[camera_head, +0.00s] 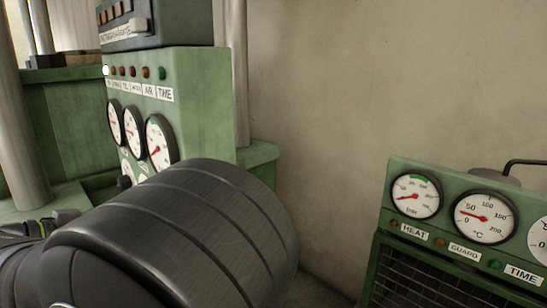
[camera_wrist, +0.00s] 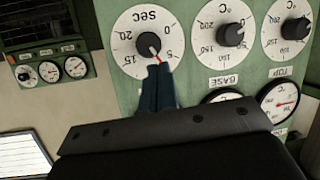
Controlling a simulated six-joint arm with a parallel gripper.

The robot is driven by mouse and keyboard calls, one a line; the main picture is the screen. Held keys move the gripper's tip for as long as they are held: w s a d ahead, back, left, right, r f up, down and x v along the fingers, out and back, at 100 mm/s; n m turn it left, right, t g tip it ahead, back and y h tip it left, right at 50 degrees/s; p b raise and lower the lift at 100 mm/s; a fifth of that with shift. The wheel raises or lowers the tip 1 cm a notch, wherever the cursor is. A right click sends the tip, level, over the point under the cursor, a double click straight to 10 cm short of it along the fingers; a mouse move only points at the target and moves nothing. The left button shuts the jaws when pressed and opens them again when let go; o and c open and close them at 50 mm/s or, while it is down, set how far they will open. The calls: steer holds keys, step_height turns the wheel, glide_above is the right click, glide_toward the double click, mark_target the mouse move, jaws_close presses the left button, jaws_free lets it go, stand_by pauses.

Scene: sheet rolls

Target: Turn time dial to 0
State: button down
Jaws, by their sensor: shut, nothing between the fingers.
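The time dial (camera_wrist: 148,45) is a round white face marked SEC with a black knob in its middle, on a green panel in the wrist view. My arm hides the gripper and most of the lower panel in the head view.
Two °C knob dials (camera_wrist: 230,35) (camera_wrist: 293,27) sit to the right of the time dial, with gauges (camera_wrist: 278,99) below. The green panel (camera_head: 205,100) stands left in the head view. Another gauge box (camera_head: 440,225) is at lower right, with bare wall (camera_head: 340,90) between.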

step_height(320, 180, down, 7)
steer(key=m+t+h, duration=0.2)
steer(key=m+h, duration=0.1)
steer(key=h, duration=0.1)
steer(key=x, duration=0.7)
steer(key=shift+w+a, duration=0.25)
steer(key=shift+a, duration=0.1)
steer(key=shift+r, duration=0.2)
steer(key=shift+s+d+f, duration=0.1)
steer(key=shift+s+d, duration=0.2)
stand_by(0.3)
steer(key=shift+s+d, duration=0.6)
steer(key=shift+s, duration=0.1)
stand_by(0.4)
steer(key=shift+d, duration=0.1)
